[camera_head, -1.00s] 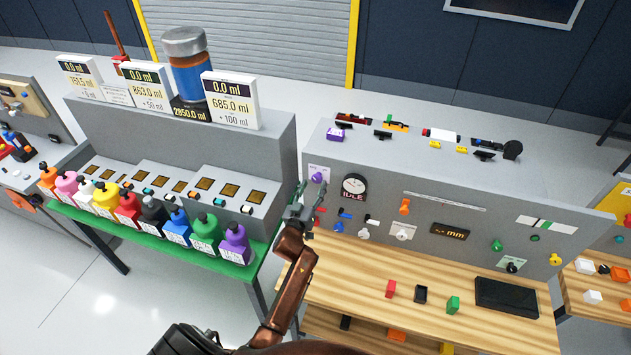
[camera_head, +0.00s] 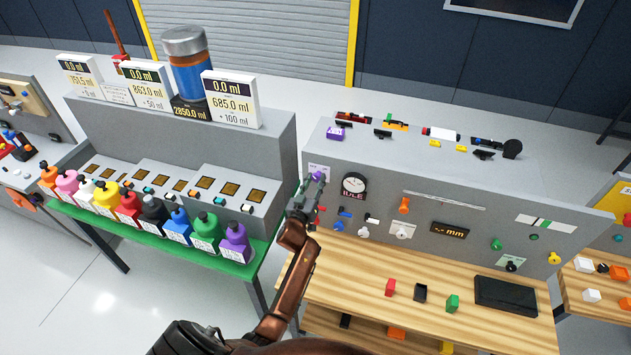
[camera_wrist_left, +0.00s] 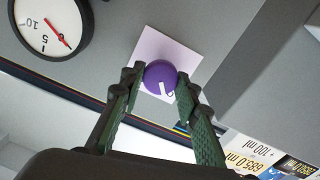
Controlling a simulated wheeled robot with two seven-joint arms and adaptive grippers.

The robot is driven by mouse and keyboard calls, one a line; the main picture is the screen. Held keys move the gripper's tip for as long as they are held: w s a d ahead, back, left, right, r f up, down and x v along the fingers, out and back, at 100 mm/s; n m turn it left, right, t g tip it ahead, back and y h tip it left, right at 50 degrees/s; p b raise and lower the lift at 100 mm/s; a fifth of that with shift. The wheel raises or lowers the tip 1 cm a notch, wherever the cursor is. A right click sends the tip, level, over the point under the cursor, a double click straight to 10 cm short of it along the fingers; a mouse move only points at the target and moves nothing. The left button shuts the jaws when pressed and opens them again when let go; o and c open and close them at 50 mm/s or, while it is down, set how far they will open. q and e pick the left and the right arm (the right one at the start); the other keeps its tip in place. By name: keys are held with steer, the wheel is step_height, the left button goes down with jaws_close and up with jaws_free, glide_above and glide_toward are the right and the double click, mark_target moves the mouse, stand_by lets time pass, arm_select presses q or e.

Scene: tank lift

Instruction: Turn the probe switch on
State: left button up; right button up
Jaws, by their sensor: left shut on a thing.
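My left gripper (camera_head: 314,182) is at the upper left of the grey panel on the right bench. In the left wrist view its two green-lined fingers (camera_wrist_left: 159,80) are shut on a round purple knob (camera_wrist_left: 160,75), one finger on each side. The knob has a small white mark and sits in front of a pale square label (camera_wrist_left: 152,45) on the panel. In the head view the gripper largely hides the knob. I cannot read which knob or switch is the probe switch. My right gripper is out of view.
A round dial (camera_head: 354,185) is just right of the gripper. The panel also carries an orange knob (camera_head: 404,205), a white knob (camera_head: 403,231) and an mm display (camera_head: 450,230). Coloured bottles (camera_head: 236,240) stand on the left bench. Small blocks lie on the wooden top.

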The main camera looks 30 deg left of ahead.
arm_select(q)
steer(key=c, duration=0.3)
steer(key=m+b, duration=0.1)
steer(key=m, duration=0.5)
steer(key=shift+f+m, duration=0.1)
steer(key=shift+m, duration=0.2)
steer(key=m+b, duration=0.1)
steer(key=m, duration=0.3)
steer(key=shift+m, duration=0.3)
steer(key=m+b, duration=0.1)
steer(key=m, duration=0.2)
steer(key=shift+d+m, duration=0.1)
steer(key=shift+m, duration=0.7)
